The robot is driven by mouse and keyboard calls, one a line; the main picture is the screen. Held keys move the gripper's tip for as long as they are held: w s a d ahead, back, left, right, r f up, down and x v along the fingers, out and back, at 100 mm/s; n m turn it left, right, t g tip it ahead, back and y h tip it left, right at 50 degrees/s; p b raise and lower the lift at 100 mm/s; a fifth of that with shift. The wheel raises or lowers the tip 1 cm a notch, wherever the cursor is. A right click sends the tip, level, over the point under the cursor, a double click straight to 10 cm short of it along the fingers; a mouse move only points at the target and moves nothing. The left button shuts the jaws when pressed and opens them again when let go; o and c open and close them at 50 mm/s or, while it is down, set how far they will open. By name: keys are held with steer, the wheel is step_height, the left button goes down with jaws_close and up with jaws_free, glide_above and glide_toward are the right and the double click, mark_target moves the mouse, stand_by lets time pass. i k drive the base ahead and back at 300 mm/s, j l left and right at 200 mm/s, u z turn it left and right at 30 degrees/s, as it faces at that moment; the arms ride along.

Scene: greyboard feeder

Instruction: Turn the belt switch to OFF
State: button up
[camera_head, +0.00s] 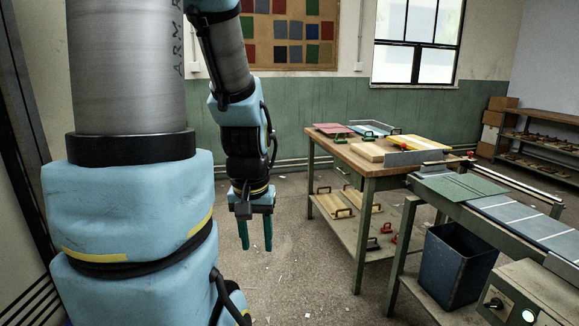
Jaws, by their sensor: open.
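A pale grey control box (540,290) sits at the lower right, partly cut off by the frame edge. A black rotary knob (494,303) on its front face looks like the belt switch; its labels are too small to read. A round white button or lamp (528,316) is to the right of the knob. My gripper (256,247) hangs in the middle left of the view, fingers pointing down, open and empty. It is well to the left of the control box and touches nothing.
A wooden workbench (362,158) with boards and clamps is behind. Open floor (310,265) lies between my gripper and the bench.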

mark_target(495, 303)
steer(key=z, duration=1)
